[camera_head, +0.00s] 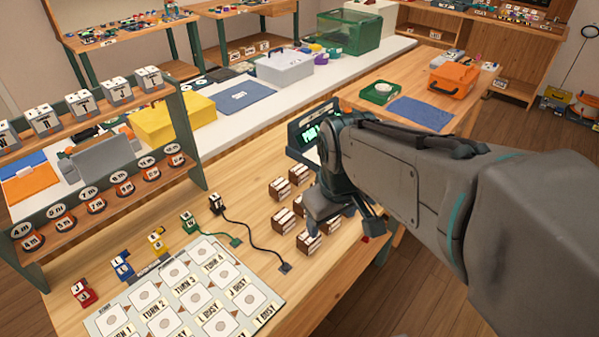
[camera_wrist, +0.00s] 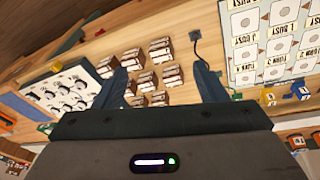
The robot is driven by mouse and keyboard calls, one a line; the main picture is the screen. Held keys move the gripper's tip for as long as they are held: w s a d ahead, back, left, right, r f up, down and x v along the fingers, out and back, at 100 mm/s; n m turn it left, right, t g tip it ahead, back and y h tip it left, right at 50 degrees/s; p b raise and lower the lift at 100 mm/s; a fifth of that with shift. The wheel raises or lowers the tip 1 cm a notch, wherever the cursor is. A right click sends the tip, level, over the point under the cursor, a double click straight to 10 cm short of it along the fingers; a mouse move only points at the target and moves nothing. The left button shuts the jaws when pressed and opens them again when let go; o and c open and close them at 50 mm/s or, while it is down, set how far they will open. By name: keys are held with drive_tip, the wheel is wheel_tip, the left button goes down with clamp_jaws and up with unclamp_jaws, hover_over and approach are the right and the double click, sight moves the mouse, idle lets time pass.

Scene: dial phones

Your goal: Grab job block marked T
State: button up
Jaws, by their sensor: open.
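Several brown-and-white blocks (camera_head: 281,189) stand in a loose cluster on the wooden table. They also show in the wrist view (camera_wrist: 131,60). Their marks are too small to read, so I cannot tell which one bears a T. My gripper (camera_head: 346,212) is above the right side of this cluster and hides part of it. In the wrist view its two fingers (camera_wrist: 162,78) are spread wide, with several of the blocks seen between and beyond them. Nothing is held.
A printed board (camera_head: 188,298) with TURN and BUSY spaces lies at the front. Small coloured pieces, including a red one (camera_head: 83,292) and a black one (camera_head: 216,204), line its far side. A green-framed rack (camera_head: 190,130) stands left. A dark display device (camera_head: 300,140) stands behind the cluster.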

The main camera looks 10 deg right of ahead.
drive_tip(key=w+a+f+n+g+b, duration=0.1)
drive_tip(key=w+f+n, duration=0.3)
drive_tip(key=w+n, duration=0.75)
drive_tip(key=w+f+n+g+b, duration=0.15)
drive_tip(key=w+f+n, duration=0.25)
drive_tip(key=w+n, duration=0.7)
drive_tip(key=shift+m+t+h, duration=0.35)
drive_tip(key=shift+m+h, duration=0.05)
drive_tip(key=shift+m, duration=0.15)
drive_tip(key=f, duration=0.5)
drive_tip(key=w+f, duration=0.1)
drive_tip(key=f, duration=0.1)
drive_tip(key=shift+w+d+f, duration=0.1)
drive_tip(key=shift+d+f, duration=0.15)
drive_tip(key=shift+f, duration=0.1)
drive_tip(key=shift+d+f, duration=0.2)
drive_tip(key=shift+f, duration=1.2)
drive_tip(key=shift+d+f, duration=0.15)
drive_tip(key=shift+f, duration=1.2)
drive_tip(key=c, duration=1.1)
drive_tip(key=shift+r, duration=0.1)
